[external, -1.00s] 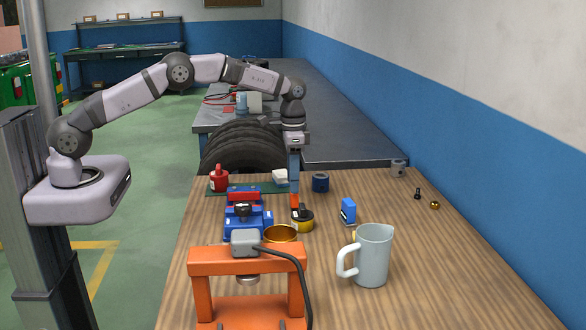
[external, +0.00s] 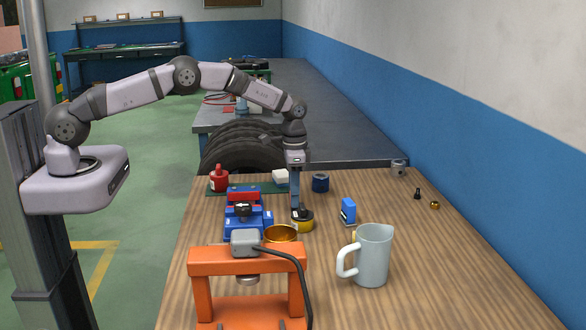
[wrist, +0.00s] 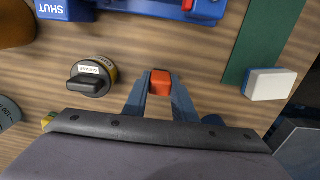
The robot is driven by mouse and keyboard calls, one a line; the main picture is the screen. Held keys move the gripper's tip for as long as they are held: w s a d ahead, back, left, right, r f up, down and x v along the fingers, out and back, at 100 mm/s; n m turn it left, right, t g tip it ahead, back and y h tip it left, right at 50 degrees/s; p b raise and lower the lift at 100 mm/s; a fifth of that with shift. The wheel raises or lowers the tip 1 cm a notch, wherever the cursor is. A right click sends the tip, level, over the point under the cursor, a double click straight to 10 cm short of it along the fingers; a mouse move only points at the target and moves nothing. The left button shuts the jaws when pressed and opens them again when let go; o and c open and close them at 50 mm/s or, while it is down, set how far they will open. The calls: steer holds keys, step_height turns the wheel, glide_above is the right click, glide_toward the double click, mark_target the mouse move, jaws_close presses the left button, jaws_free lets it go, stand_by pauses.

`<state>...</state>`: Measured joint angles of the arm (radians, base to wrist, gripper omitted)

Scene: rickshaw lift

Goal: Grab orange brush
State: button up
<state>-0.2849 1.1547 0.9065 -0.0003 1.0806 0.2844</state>
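The orange brush (wrist: 160,82) shows in the wrist view as a small orange block between my two fingertips. The fingers flank it left and right, with little or no visible gap. Whether they press on it cannot be told. In the external view my gripper (external: 295,212) is low over the wooden table, pointing straight down, and hides the brush. The lower part of the brush is hidden.
A blue vise (external: 245,216) is to the left, a dark blue cylinder (external: 320,182) behind. A pitcher (external: 373,258) and orange press (external: 248,262) stand nearer.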

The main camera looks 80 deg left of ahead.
steer(key=shift+c, duration=1)
step_height(320, 180, up, 10)
steer(key=b, duration=0.3)
